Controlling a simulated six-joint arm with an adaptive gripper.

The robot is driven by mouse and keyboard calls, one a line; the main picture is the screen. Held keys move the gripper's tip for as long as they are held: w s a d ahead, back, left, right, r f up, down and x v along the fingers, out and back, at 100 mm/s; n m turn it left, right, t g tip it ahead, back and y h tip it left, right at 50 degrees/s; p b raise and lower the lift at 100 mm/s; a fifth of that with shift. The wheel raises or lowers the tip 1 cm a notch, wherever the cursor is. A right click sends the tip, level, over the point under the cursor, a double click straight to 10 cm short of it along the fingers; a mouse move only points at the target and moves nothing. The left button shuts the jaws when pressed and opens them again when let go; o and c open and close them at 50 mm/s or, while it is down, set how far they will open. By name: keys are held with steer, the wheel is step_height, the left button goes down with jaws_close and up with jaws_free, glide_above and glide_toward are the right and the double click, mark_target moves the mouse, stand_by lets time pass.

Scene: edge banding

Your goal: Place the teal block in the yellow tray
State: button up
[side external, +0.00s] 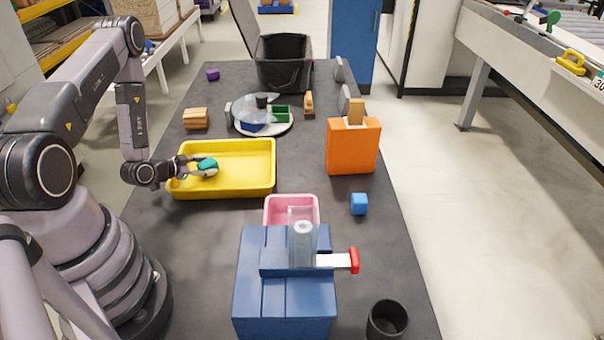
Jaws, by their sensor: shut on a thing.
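The yellow tray (255,178) sits on the dark table in front of my arm. My gripper (203,169) reaches over the tray's left side. It is shut on the teal block (208,163), which shows between and above the fingers. The block is inside the tray's outline, near its left part. I cannot tell whether the block touches the tray floor. The fingers hide part of the block.
An orange box (352,150) stands right of the tray, with a small blue cube (359,204) nearer. A pink bin (291,208) and blue machine (285,290) are in front. A white plate (282,131) and black bin (283,65) stand behind.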

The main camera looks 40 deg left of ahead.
steer(key=shift+f, duration=0.25)
steer(key=o, duration=1.1)
steer(key=shift+o, duration=0.2)
